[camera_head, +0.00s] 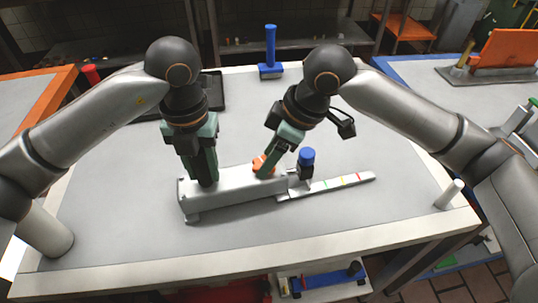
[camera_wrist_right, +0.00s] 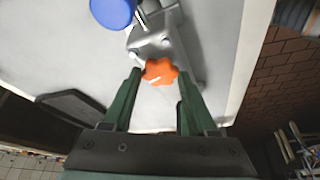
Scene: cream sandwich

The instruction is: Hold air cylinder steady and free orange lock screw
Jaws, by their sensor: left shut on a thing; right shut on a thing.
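The air cylinder is a long grey block-like body (camera_head: 235,197) lying on the table, with a blue-capped part (camera_head: 307,157) at its right end. My left gripper (camera_head: 207,182) points down and is shut on the cylinder's body toward its left end. The orange lock screw (camera_head: 257,162) is a lobed knob at the cylinder's top, partly hidden by my right gripper (camera_head: 267,174) in the head view. In the right wrist view the orange lock screw (camera_wrist_right: 160,72) sits between the two green fingers, and my right gripper is shut on it.
A flat strip (camera_head: 331,185) with coloured marks extends right from the cylinder. A blue-handled brush-like tool (camera_head: 270,62) stands at the back edge, and a dark tray (camera_head: 211,94) lies behind my left arm.

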